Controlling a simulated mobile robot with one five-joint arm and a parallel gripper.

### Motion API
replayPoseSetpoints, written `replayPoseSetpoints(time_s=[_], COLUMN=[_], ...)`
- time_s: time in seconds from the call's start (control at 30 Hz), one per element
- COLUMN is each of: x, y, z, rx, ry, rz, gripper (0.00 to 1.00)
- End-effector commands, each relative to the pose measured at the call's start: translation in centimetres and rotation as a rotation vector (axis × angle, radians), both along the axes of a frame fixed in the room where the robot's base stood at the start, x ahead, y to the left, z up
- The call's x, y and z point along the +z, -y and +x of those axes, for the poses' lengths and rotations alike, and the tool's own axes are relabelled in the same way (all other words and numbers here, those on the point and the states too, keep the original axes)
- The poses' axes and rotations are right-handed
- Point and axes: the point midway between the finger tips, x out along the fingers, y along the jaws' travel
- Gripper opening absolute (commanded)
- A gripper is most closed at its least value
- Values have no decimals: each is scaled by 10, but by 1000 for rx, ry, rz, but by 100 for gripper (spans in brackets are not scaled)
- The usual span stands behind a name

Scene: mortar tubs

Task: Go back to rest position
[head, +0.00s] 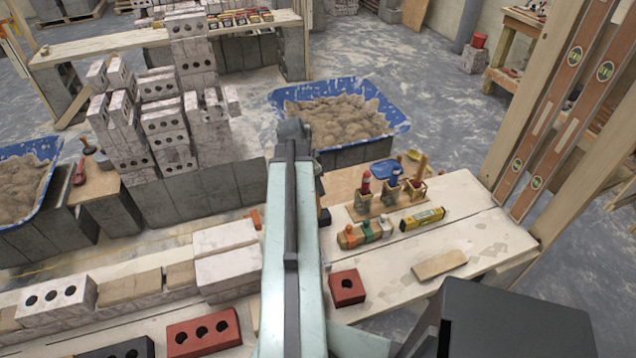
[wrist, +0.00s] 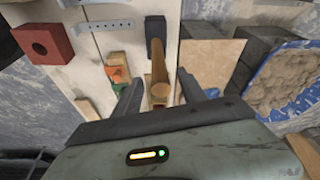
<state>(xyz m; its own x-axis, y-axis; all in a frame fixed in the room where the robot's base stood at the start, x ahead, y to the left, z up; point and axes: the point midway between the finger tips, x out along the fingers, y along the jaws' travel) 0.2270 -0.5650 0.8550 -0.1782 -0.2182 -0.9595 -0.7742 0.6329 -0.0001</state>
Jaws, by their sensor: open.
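My gripper (wrist: 160,88) shows in the wrist view with its two dark fingers spread apart. Below and between the fingers is a wooden handle (wrist: 158,62) with a dark block at its far end. I cannot tell whether the fingers touch it; nothing looks gripped. In the head view my pale green arm stretches forward over the workbench (head: 470,215), and it hides the gripper.
A red brick (head: 347,288), a yellow level (head: 422,219), a wooden float (head: 439,264) and a tool rack (head: 385,203) are on the bench. A blue mortar tub (head: 397,113) stands beyond. Stacked bricks (head: 166,130) rise at left; upright timbers stand right.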

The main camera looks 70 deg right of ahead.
Motion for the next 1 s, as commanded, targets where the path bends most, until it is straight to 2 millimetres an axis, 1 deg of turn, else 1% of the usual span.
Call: replayPoseSetpoints(time_s=[0.03,0.1,0.43,0.5,0.57,0.6,0.67,0.7,0.8,1.0], x=[18,23,22,26,36,46,57,66,83,108], y=[-3,-4,-5,-5,-5,-5,-5,-5,-5,-5], z=[2,3,5,5,5,5,5,5,5,5], rx=[1,1,1,1,1,1,1,1,1,1], ry=[0,0,0,0,0,0,0,0,0,0], rz=[0,0,0,0,0,0,0,0,0,0], gripper=[49,49,49,49,49,49,49,49,49,49])
